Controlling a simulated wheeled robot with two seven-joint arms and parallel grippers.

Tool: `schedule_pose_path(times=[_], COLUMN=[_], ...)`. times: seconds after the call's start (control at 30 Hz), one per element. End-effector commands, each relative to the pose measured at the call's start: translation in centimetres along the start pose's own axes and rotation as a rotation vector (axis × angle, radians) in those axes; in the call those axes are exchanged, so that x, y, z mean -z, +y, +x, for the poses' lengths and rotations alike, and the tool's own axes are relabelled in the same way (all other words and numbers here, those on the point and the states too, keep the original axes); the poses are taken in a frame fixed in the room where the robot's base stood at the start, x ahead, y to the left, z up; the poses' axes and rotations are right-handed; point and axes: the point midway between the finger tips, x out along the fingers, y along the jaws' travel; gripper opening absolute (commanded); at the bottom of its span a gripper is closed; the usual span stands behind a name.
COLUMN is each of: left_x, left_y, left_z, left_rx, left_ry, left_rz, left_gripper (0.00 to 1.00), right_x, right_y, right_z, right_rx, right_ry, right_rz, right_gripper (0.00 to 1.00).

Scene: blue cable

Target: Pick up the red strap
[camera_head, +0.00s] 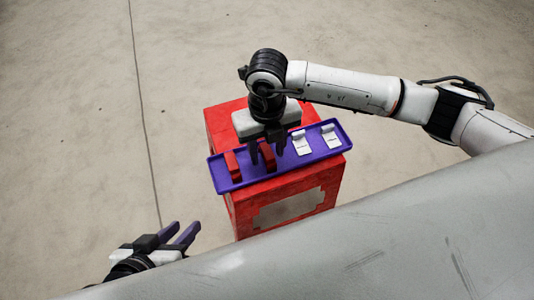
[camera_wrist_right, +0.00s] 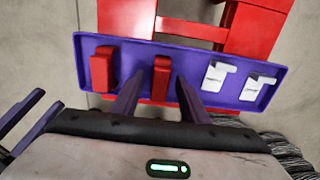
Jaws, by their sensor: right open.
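Two red straps lie on a purple tray (camera_head: 242,183): one at its left end (camera_head: 231,160), and one to the right of that (camera_head: 268,158). My right gripper (camera_head: 267,153) is open, pointing down over the second strap. In the right wrist view this second red strap (camera_wrist_right: 160,78) shows between the two open fingertips; I cannot tell whether they touch it. The left-end red strap (camera_wrist_right: 102,70) lies outside the fingers. My left gripper (camera_head: 186,228) is open and empty, low at the left, away from the tray.
Two white pieces (camera_head: 301,143) (camera_head: 331,137) lie on the right part of the tray. The tray rests on a red box-like stand (camera_head: 240,215) with an opening in its front. The concrete floor around is clear.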

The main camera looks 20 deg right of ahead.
Motion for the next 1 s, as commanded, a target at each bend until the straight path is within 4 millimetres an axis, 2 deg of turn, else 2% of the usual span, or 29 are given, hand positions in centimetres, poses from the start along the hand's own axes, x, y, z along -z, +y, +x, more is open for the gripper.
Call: schedule_pose_path(times=[0.13,0.4,0.7,0.77,1.0], left_x=[0.0,0.0,0.3,0.6,0.4], left_y=[0.0,0.0,0.0,0.0,-0.6], left_z=[0.0,0.0,-0.2,-0.4,-1.5], left_rx=[0.0,0.0,0.001,0.004,0.038], left_ry=[0.0,0.001,0.004,0.011,0.052], left_rz=[0.0,0.0,0.0,-0.001,-0.036], left_gripper=[0.31,0.31,0.31,0.31,0.31], right_x=[0.0,0.0,-0.1,-0.1,-0.1], right_y=[0.0,0.0,0.0,0.0,0.0], right_z=[-0.1,-0.1,-0.7,-1.4,-6.3], right_rx=[0.0,0.0,0.0,-0.001,0.0], right_ry=[0.0,0.0,-0.001,-0.002,-0.004], right_rz=[0.0,0.0,0.0,0.0,0.0], right_gripper=[0.41,0.0,0.0,0.0,0.0])
